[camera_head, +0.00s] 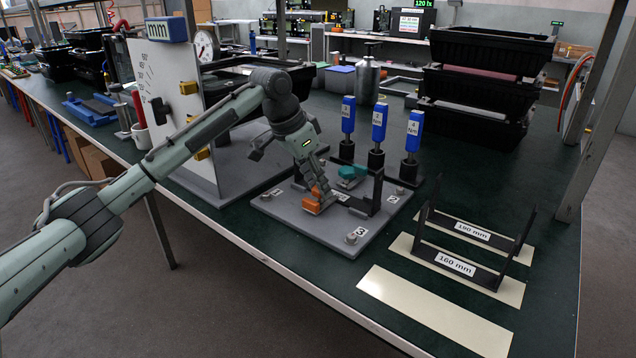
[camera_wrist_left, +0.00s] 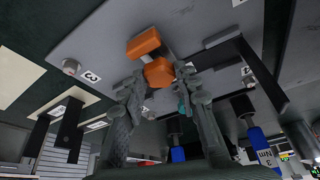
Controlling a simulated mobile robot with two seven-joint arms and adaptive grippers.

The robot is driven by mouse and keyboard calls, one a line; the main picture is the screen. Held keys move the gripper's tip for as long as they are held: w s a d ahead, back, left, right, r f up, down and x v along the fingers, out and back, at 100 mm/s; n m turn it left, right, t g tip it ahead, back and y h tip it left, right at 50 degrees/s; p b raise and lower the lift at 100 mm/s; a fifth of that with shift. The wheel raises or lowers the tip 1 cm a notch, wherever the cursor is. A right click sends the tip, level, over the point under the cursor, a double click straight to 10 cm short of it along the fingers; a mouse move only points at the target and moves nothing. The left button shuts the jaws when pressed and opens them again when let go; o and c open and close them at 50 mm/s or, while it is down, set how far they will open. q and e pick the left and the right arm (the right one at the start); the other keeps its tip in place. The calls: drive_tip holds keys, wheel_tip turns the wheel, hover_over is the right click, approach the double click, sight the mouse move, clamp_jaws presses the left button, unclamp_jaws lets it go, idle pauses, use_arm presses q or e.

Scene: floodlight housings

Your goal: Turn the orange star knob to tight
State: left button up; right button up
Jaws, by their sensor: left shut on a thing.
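The orange star knob (camera_head: 312,207) is on the grey plate (camera_head: 290,222) on the green-topped table, beside a black bracket (camera_head: 376,192). In the left wrist view, two orange blocks of the knob (camera_wrist_left: 159,72) show beyond and between the fingers. My left gripper (camera_head: 317,196) reaches down from the upper left with its fingers around the knob; it is shut on it. In the wrist view, the gripper (camera_wrist_left: 160,82) covers part of the knob and its base. A teal knob (camera_head: 351,172) sits behind, apart from the gripper. My right gripper is not in view.
Several blue-handled drivers (camera_head: 379,124) stand behind the plate. An upright white panel (camera_head: 170,100) is at the left. Black brackets labelled 190 mm (camera_head: 472,232) and 160 mm (camera_head: 455,264) stand at the right. Stacked black crates (camera_head: 470,125) are at the back. A pale strip (camera_head: 436,312) lies bare in front.

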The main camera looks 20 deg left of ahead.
use_arm(q)
drive_tip(key=shift+w+a+m+g+h, duration=0.1)
drive_tip(key=shift+m+g+h, duration=0.2)
drive_tip(key=shift+m, duration=0.8)
drive_tip(key=shift+w+a+m+g+h, duration=0.15)
drive_tip(key=shift+m+g, duration=0.25)
drive_tip(key=shift+m, duration=0.7)
drive_tip(key=shift+s+d, duration=0.1)
drive_tip(key=o, duration=1.2)
drive_tip(key=shift+c, duration=0.2)
drive_tip(key=v, duration=1.2)
